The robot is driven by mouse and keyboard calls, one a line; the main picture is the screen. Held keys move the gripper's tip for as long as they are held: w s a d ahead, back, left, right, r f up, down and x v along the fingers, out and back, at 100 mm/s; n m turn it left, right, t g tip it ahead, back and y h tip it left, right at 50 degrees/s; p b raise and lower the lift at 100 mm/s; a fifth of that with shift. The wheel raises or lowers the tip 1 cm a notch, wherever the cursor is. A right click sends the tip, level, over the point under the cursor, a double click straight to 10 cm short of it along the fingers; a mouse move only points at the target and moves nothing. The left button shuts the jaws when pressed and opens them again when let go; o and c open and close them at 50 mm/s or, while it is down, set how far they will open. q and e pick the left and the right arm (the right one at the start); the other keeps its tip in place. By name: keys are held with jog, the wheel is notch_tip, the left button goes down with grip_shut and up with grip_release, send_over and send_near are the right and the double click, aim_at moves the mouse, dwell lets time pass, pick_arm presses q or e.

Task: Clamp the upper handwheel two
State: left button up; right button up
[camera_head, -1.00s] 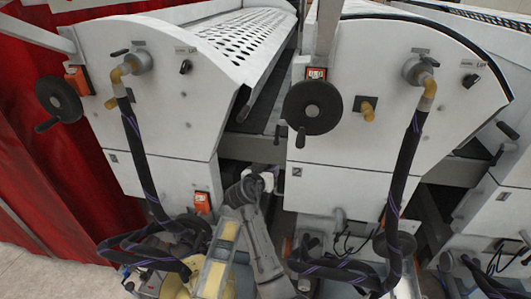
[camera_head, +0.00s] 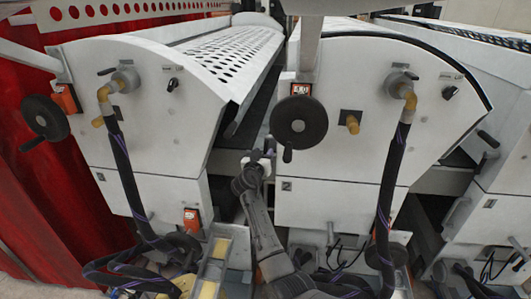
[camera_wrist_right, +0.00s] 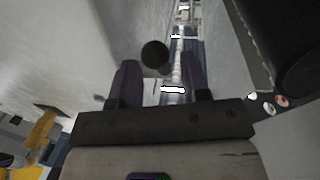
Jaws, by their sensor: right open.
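The upper handwheel two (camera_head: 299,121) is a black disc on the white panel marked 2, in the middle of the head view. Its short black handle (camera_head: 288,153) hangs at the lower rim. My right gripper (camera_head: 259,158) is below and left of the wheel, apart from it in the picture, near the gap between the two panels. In the right wrist view its two dark fingers (camera_wrist_right: 164,88) stand apart with nothing between their tips. A dark round knob (camera_wrist_right: 155,55) shows beyond them; I cannot tell whether it is the wheel's handle. My left gripper is out of view.
Another black handwheel (camera_head: 44,118) is on the left panel. A yellow fitting (camera_head: 352,124) sticks out right of handwheel two. Thick black hoses (camera_head: 392,175) hang down both panels. A large dark shape (camera_wrist_right: 290,45) fills the wrist view's upper right.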

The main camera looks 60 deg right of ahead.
jog(key=shift+x, duration=1.3)
grip_shut()
